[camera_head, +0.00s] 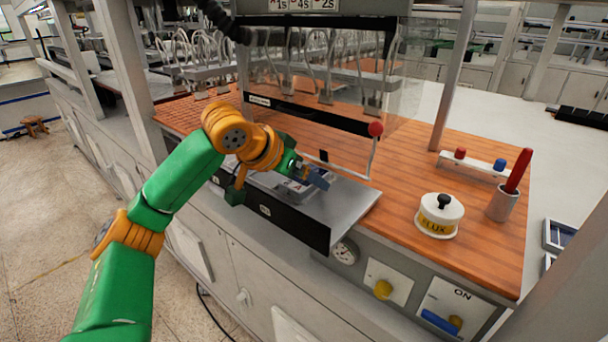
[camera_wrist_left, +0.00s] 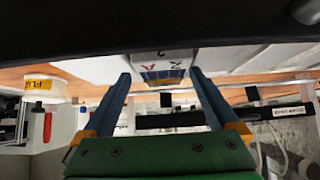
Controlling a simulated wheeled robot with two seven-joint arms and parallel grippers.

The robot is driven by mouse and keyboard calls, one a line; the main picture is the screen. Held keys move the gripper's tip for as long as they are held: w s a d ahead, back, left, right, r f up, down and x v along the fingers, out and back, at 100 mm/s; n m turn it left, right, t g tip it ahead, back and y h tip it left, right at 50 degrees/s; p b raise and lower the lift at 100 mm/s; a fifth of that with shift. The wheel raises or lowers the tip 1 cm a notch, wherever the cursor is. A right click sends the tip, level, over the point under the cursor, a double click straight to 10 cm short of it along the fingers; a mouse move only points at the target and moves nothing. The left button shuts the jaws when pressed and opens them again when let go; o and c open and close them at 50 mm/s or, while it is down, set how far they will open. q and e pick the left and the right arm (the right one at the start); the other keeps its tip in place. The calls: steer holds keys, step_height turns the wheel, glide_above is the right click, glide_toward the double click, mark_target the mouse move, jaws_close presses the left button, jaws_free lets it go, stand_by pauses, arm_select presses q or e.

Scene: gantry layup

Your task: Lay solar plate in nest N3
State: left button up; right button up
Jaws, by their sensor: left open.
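My left gripper (camera_head: 314,180) is over the grey metal tray (camera_head: 345,205) at the bench front, its blue fingers spread. A small pale block (camera_head: 295,189) sits on the tray beside the fingers. In the left wrist view the open fingers (camera_wrist_left: 163,95) stand either side of a pale block (camera_wrist_left: 165,57) with markings like "2 A". A small dark-blue gridded plate (camera_wrist_left: 163,75) shows on its near face, between the fingers. I cannot tell whether they touch it. A white label on the tray's dark front is too small to read, so I cannot identify nest N3. My right gripper is not in view.
A clear screen (camera_head: 335,75) and a red-knobbed lever (camera_head: 375,130) stand behind the tray. On the wooden top (camera_head: 405,160) are a white FLUX pot (camera_head: 438,222), a cup (camera_head: 502,204) with a red tool, and a small rack (camera_head: 475,165). Wood between lever and pot is clear.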

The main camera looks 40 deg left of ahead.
arm_select(q)
steer(key=v, duration=0.7)
steer(key=shift+s+r, duration=0.1)
steer(key=shift+s, duration=0.05)
steer(key=shift+a, duration=0.1)
